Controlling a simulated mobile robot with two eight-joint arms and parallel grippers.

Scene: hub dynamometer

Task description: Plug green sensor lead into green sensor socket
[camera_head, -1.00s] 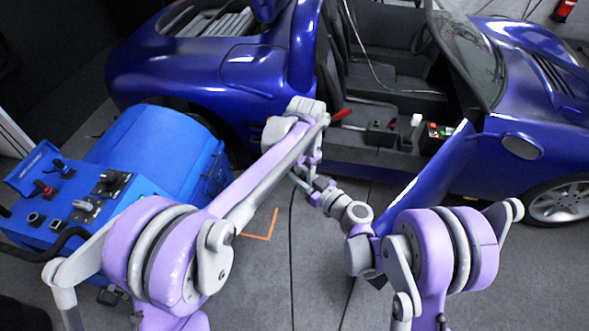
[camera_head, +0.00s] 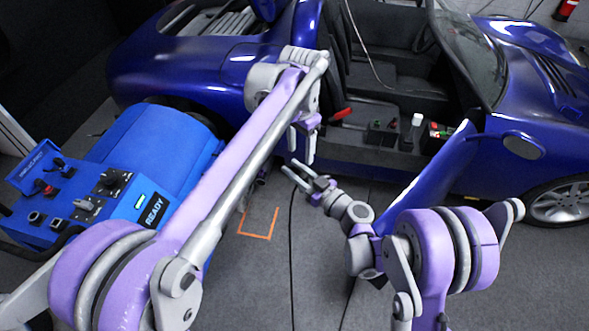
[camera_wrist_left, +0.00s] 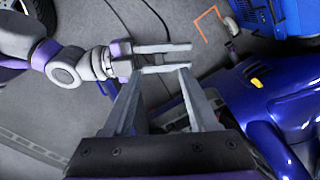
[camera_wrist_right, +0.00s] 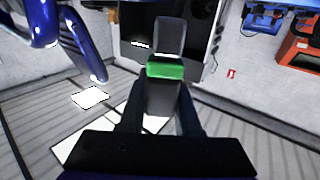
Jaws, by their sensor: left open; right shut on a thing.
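The green sensor lead's plug (camera_wrist_right: 165,71), a grey block with a green band, shows in the right wrist view between the fingers of my right gripper (camera_wrist_right: 162,95). My right gripper (camera_head: 293,170) is shut on it and points up and left over the floor beside the car in the head view. The plug is too small to make out there. My left gripper (camera_head: 303,152) is open with its fingers pointing down, just above and close to the right gripper. In the left wrist view its fingers (camera_wrist_left: 158,82) are spread, empty, near the right gripper. I cannot identify the green socket.
A blue machine (camera_head: 150,150) with knobs, square ports and a READY display (camera_head: 153,210) stands at left. The blue car (camera_head: 225,85) is open-sided, with small boxes (camera_head: 437,133) carrying red and green parts inside. Orange tape (camera_head: 258,236) and a black cable (camera_head: 291,240) lie on the floor.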

